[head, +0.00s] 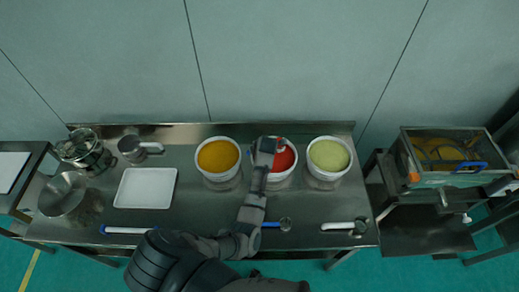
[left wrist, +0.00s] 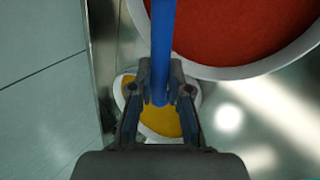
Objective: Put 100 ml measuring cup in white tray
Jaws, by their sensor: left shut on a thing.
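The white tray (head: 130,187) lies flat and empty on the steel table, left of the bowls. My left gripper (head: 267,146) is over the bowl of red contents (head: 291,164) in the head view. In the left wrist view my left gripper (left wrist: 160,97) is shut on a blue handle (left wrist: 163,45) that runs up out of the frame beside the red bowl (left wrist: 240,30). The handle's other end is hidden, so I cannot tell which utensil it belongs to. No volume marking is readable on any cup. My right gripper is out of view.
A yellow-filled bowl (head: 218,157) and a green-filled bowl (head: 329,156) flank the red one. A metal jug (head: 131,149) stands behind the tray. A small cup (head: 286,224) and a white-handled utensil (head: 339,226) lie near the front edge. The sieve machine (head: 445,180) is at right.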

